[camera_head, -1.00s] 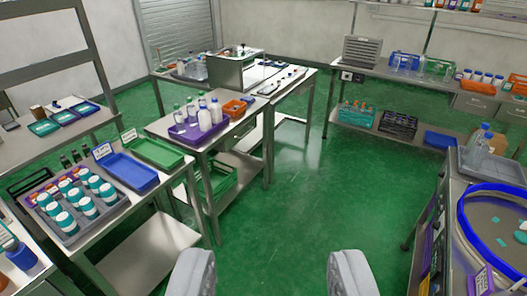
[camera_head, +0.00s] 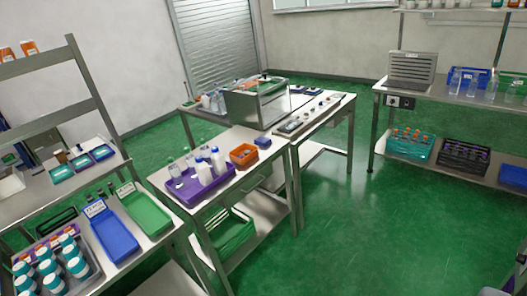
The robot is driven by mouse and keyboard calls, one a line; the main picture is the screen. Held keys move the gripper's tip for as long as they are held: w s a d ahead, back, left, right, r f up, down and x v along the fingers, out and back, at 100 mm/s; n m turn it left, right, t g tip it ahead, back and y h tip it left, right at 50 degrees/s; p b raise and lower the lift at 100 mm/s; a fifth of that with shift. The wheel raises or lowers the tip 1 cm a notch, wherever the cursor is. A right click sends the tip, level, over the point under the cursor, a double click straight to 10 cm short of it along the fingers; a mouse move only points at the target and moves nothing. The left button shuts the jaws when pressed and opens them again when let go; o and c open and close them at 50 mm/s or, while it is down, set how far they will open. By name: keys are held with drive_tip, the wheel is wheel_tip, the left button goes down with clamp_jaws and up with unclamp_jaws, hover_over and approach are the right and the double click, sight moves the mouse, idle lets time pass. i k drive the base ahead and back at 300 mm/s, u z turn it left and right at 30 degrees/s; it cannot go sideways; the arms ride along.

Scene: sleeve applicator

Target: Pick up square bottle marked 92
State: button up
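No bottle can be read as marked 92; any markings are too small to tell. White bottles with blue caps (camera_head: 217,160) stand in a purple tray (camera_head: 188,203) on the middle steel table, with clear bottles beside them. Several white bottles with teal caps (camera_head: 76,266) fill a grey tray (camera_head: 97,266) at the lower left. Orange bottles (camera_head: 29,48) stand on the upper left shelf. My gripper's fingers do not show clearly; only a small pale shape sits at the bottom right edge.
A blue tray (camera_head: 113,236) and a green tray (camera_head: 146,213) lie on the left bench. An orange bin (camera_head: 243,155) is on the middle table. A right-hand bench (camera_head: 440,98) holds clear bottles and crates. Green floor (camera_head: 370,235) is open at the centre right.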

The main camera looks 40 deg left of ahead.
sight(217, 159)
drive_tip(key=z, duration=0.05)
drive_tip(key=i, duration=1.25)
drive_tip(key=u, duration=0.6)
drive_tip(key=i, duration=0.95)
drive_tip(key=u, duration=1.25)
drive_tip(key=i, duration=0.8)
drive_tip(key=u, duration=0.45)
